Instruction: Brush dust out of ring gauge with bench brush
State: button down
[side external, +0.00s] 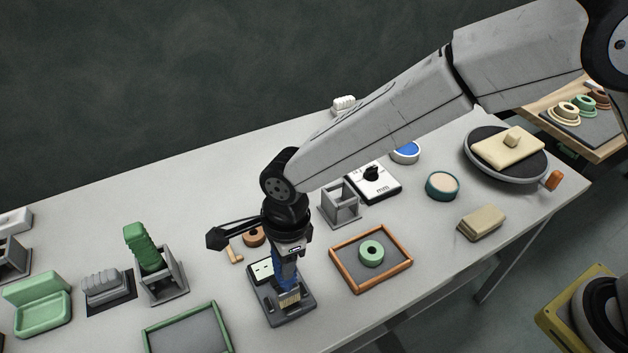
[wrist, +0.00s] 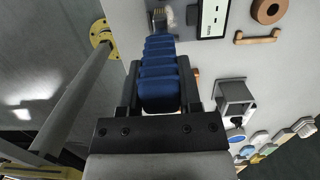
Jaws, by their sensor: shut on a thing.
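My gripper (side external: 290,248) points down and is shut on the blue handle of the bench brush (side external: 288,272). The brush is upright, its pale bristles (side external: 290,300) low over a dark grey plate (side external: 301,312). I cannot tell whether the bristles touch it. In the wrist view the ribbed blue handle (wrist: 160,75) fills the space between the jaws (wrist: 160,108). A brown ring (side external: 254,237) lies behind the gripper, and a green ring (side external: 371,252) lies in an orange-framed tray (side external: 402,271). I cannot tell which thing is the ring gauge, and dust is not discernible.
A white panel with dark marks (side external: 259,270) stands beside the brush. A tan handle (side external: 235,253) lies to its left. Grey open holders (side external: 340,207) stand behind right, and a green-framed tray (side external: 222,325) lies at front left. Bare table shows between them.

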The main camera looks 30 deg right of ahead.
jog(key=shift+f, duration=0.6)
dwell(1.1)
jog(key=shift+w, duration=0.1)
jog(key=shift+w, duration=0.65)
jog(key=shift+w, duration=0.6)
jog(key=shift+s, duration=0.15)
jog(key=shift+s, duration=0.6)
jog(key=shift+f, duration=0.1)
